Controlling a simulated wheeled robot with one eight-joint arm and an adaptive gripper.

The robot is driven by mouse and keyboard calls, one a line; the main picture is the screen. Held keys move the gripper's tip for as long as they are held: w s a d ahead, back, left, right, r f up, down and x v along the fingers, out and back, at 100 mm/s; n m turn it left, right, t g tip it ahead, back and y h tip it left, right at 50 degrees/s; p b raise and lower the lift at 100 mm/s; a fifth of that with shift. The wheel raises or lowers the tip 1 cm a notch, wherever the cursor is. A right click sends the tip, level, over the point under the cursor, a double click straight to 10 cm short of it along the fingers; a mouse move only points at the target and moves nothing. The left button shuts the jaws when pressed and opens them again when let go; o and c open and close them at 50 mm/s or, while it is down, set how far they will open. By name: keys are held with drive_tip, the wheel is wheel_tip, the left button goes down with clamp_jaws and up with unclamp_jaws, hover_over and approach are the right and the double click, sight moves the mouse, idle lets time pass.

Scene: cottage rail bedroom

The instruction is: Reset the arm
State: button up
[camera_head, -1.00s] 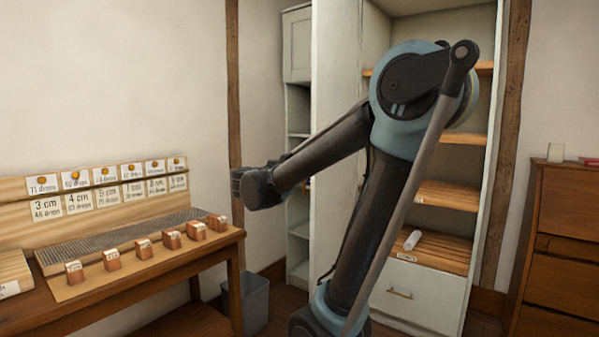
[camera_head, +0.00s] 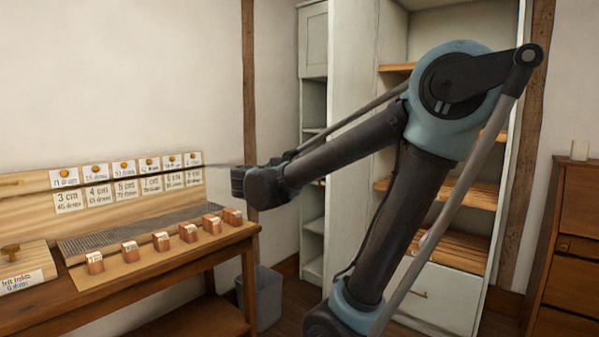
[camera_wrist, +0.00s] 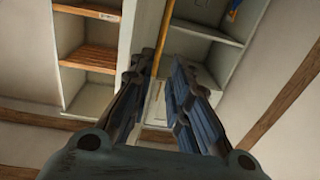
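My arm is bent, with its blue-grey elbow high at the right of the head view. The forearm slopes down left to my gripper (camera_head: 243,182), which is in front of the wall, near the right end of the number board. In the wrist view, my gripper (camera_wrist: 160,72) shows two dark, ribbed fingers with a gap between them.
A wooden bench (camera_head: 190,262) at left bears several small copper-coloured blocks (camera_head: 161,241) in a row. A number-card board (camera_head: 25,208) stands behind. A grey bin (camera_head: 268,298) is beside the bench. An open shelf cabinet (camera_head: 345,215) is behind my arm; a wooden dresser (camera_head: 570,235) is at right.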

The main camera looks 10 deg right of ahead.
drive_tip(key=w+a+r+n+t+y, duration=0.45)
drive_tip(key=a+n+t+y, duration=0.25)
drive_tip(key=t+y, duration=0.3)
drive_tip(key=s+a+f+n+g+y, duration=0.3)
drive_tip(key=f+g+y, duration=0.1)
drive_tip(key=f+y, duration=0.15)
drive_tip(key=s+a+f+n+g+y, duration=0.2)
drive_tip(key=s+f+n+g+y, duration=0.15)
drive_tip(key=f, duration=0.25)
drive_tip(key=s+d+f+g+h, duration=0.1)
drive_tip(key=s+d+f+g, duration=0.2)
drive_tip(key=f, duration=0.4)
drive_tip(key=s+d+f+g+h, duration=0.1)
drive_tip(key=s+f+g, duration=0.2)
drive_tip(key=s+f, duration=0.3)
drive_tip(key=s+d+f+m+g+h, duration=0.3)
drive_tip(key=s+d+f+g, duration=0.3)
drive_tip(key=s+d+f, duration=0.4)
drive_tip(key=s+f+m, duration=0.1)
drive_tip(key=s, duration=0.3)
drive_tip(key=shift+d+h, duration=0.15)
drive_tip(key=shift+h, duration=0.25)
